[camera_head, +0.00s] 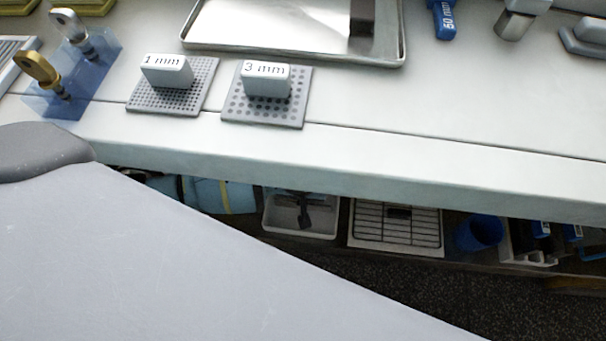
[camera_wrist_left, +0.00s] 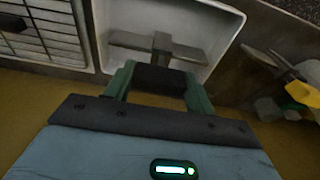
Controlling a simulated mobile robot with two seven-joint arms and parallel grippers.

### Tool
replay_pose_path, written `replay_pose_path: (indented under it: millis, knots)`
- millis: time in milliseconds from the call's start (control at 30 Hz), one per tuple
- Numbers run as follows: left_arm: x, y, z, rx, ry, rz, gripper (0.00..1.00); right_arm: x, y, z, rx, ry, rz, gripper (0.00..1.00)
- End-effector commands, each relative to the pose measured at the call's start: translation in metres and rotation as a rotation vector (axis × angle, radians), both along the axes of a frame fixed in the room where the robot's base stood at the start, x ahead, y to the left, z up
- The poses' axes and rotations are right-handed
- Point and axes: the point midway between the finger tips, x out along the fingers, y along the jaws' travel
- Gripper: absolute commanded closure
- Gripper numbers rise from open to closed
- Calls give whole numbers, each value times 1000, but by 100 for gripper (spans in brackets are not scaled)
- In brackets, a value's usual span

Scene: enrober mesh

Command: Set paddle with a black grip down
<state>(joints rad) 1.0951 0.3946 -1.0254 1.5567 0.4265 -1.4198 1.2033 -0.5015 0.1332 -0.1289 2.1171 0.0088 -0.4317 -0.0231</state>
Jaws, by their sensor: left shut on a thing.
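The paddle's black grip (camera_wrist_left: 160,79) is between the two green fingers of my left gripper (camera_wrist_left: 158,82) in the left wrist view, and the gripper is shut on it. The paddle's grey crosswise part (camera_wrist_left: 185,51) lies beyond the grip, over or in a white tray (camera_wrist_left: 224,30); I cannot tell whether it touches the tray floor. In the head view, the white tray (camera_head: 270,226) is on the low level under the worktop, with a dark shape in it. I cannot make out my left gripper in the head view. My right gripper is in neither view.
A wire rack (camera_head: 396,235) stands beside the tray, with a blue cup (camera_head: 480,232) beyond it. The worktop (camera_head: 350,160) overhangs this level. On top are two perforated plates with blocks marked 1 mm (camera_head: 167,72) and 3 mm (camera_head: 265,79), and a metal tray (camera_head: 290,50).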

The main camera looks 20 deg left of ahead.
Motion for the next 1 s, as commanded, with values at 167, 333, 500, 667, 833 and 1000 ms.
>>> replay_pose_path:
  millis: [167,333,500,667,833,1000]
  knots:
    - [1,0,-3,0,-3,1,66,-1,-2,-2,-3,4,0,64]
    - [1,0,-4,-1,-2,1,66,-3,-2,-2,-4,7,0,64]
    - [1,0,-6,1,-2,0,32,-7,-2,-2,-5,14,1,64]
    - [1,0,-6,1,-2,0,24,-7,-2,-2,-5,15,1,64]
    - [1,0,-6,1,-2,0,24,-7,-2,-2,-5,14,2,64]
    - [0,-1,6,-1,-3,0,24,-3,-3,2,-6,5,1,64]
